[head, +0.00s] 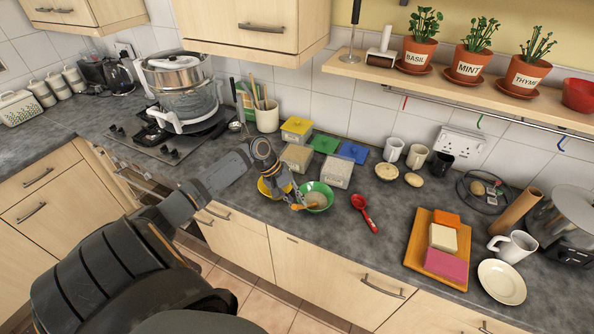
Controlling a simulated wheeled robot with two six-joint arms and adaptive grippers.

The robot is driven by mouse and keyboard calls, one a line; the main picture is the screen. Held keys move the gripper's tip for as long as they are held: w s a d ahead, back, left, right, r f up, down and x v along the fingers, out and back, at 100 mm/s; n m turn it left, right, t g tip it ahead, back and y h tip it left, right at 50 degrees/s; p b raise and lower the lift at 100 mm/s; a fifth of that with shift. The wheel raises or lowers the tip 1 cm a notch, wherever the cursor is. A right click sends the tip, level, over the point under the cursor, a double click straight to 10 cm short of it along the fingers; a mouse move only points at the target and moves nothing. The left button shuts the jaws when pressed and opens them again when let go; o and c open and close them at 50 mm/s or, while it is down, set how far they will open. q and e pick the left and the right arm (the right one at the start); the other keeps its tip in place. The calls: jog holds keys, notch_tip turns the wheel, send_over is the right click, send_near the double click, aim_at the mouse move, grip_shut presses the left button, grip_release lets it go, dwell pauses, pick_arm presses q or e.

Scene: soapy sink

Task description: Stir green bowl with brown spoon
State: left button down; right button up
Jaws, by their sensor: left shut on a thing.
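The green bowl (325,189) stands on the dark counter, right of centre, with some pale contents inside. My left gripper (294,198) is over the bowl's left side, pointing down and to the right. It is shut on the brown spoon (299,207), of which only a small orange-brown part shows at the bowl's left rim. The rest of the spoon is hidden by the fingers, and I cannot tell whether its tip touches the contents. My right gripper is not in view.
A yellow bowl (264,188) sits just left of the green one, partly behind my left gripper. A red spoon (364,212) lies to the right. A wooden board (423,232) with coloured blocks is further right.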

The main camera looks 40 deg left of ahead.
pick_arm(q)
jog(key=shift+r, duration=2.55)
